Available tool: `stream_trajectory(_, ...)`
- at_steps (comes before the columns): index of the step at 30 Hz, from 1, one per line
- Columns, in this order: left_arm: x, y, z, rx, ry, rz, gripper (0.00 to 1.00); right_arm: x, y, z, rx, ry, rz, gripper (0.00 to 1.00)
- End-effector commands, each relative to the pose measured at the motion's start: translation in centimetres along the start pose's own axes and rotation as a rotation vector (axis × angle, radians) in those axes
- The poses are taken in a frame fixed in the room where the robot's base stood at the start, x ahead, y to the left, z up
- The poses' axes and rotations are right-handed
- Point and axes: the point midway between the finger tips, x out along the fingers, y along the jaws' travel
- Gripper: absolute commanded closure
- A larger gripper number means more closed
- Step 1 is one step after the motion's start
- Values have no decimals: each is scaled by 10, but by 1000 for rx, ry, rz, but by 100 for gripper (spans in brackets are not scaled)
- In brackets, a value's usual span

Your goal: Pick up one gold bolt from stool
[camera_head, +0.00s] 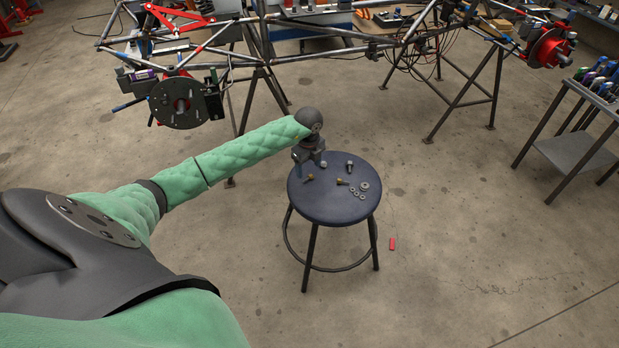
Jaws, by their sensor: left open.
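A round dark blue stool (325,208) stands on the floor at the middle of the view. A gold bolt (309,178) lies on the left part of its seat, and a second gold bolt (342,182) lies right of the seat's middle. My left gripper (311,164) reaches in from the left over the back left part of the seat. It is open, with its fingertips just behind the left gold bolt. Nothing shows between the fingers. The exact gap between fingertips and seat is hard to tell. My right gripper is not in view.
A silver bolt (349,165) stands at the back of the seat. A washer (364,186) and several small rings lie at its right. A tube chassis (330,55) on stands is behind the stool. A red object (392,244) lies on the floor. A tool cart (573,150) stands right.

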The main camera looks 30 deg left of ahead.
Motion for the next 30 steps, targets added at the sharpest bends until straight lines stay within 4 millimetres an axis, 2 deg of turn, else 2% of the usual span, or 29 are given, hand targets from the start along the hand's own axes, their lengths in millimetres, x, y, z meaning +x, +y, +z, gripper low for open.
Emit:
stream_trajectory(9,41,3,2,0,3,2,34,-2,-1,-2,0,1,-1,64)
stream_trajectory(17,45,3,3,2,1,0,34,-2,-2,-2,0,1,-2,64)
stream_trajectory(24,45,3,3,2,1,0,79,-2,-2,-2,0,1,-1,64)
stream_trajectory(30,45,3,3,2,1,1,81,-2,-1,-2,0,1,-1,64)
